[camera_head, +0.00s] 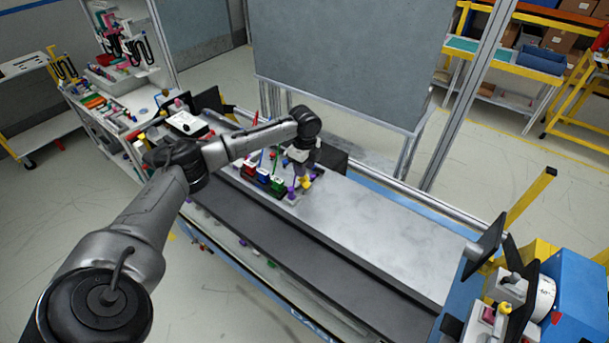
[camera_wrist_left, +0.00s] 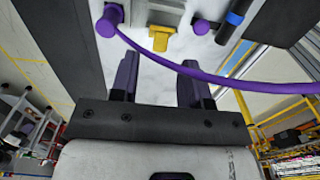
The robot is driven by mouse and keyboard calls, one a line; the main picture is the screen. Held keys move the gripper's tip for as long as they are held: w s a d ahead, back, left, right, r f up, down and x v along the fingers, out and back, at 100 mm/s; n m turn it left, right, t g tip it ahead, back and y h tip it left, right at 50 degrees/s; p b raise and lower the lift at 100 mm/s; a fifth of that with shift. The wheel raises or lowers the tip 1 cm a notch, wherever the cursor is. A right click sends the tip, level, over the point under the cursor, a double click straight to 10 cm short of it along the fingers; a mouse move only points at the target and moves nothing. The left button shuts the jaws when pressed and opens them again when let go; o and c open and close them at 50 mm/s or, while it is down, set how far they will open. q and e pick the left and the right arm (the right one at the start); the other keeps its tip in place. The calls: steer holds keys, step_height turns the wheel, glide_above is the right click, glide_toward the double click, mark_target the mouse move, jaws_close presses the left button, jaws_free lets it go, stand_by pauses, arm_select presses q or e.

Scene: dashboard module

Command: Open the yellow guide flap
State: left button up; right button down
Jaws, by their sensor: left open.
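The yellow guide flap (camera_wrist_left: 159,38) shows at the top centre of the left wrist view, on a pale plate. It looks shut, though its exact angle is hard to tell. In the head view the yellow piece (camera_head: 306,182) is small, just below my left gripper (camera_head: 301,172). My left gripper is open in its wrist view (camera_wrist_left: 160,75); its two dark purple fingers are apart, with the flap beyond the gap between them. Nothing is between the fingers. A purple cable (camera_wrist_left: 185,67) curves across between the fingertips and the flap. My right gripper is not in view.
A purple connector (camera_wrist_left: 108,22) sits left of the flap, with a purple knob (camera_wrist_left: 200,27) and a blue-black part (camera_wrist_left: 236,18) to its right. Red, green and dark blocks (camera_head: 262,180) stand left of the gripper. The metal bench top (camera_head: 380,235) to the right is clear.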

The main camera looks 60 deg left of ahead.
mark_target(306, 182)
arm_select(q)
step_height(306, 182, down, 4)
steer(key=shift+r, duration=0.1)
steer(key=shift+f, duration=0.3)
